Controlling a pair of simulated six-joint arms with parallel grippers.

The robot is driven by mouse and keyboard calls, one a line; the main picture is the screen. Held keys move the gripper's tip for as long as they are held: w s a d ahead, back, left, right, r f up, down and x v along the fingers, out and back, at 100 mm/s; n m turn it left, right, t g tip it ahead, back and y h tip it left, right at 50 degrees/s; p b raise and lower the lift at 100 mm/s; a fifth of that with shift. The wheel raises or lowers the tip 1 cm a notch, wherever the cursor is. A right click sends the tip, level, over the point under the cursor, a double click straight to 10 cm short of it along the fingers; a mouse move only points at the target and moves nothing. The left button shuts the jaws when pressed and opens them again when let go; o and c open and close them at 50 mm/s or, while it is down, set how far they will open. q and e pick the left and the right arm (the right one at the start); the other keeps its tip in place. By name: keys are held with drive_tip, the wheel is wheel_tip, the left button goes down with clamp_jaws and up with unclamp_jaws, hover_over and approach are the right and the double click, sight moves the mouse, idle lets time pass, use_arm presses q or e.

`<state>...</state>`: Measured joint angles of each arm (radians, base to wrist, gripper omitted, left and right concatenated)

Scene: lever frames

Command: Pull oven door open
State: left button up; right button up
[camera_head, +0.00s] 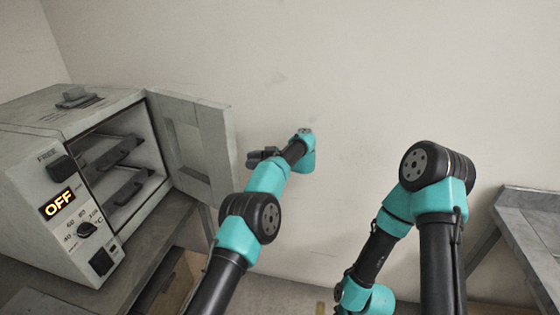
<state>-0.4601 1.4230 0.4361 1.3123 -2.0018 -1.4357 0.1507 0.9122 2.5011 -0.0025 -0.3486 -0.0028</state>
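The grey oven (28,190) stands at the left, its front turned to the right. Its door (217,148) is swung wide open on the side away from me, with its inner face showing. The oven's inside, with dark shelf racks, is exposed. My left gripper (254,158) is small and dark, just right of the door's free edge. A narrow gap seems to separate them, and its fingers are too small to read as open or shut. My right arm bends down at the right, and its gripper is outside the picture.
The oven rests on a grey table (162,240). Its front panel has a lit "OFF" display (57,204) and a dark knob (86,229). Another grey table (532,225) stands at the far right. A bare wall is behind, with free room between the tables.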

use_arm(q)
drive_tip(key=shift+s+d, duration=0.15)
drive_tip(key=shift+d, duration=1.3)
drive_tip(key=shift+s+d, duration=0.1)
drive_tip(key=shift+d, duration=1.3)
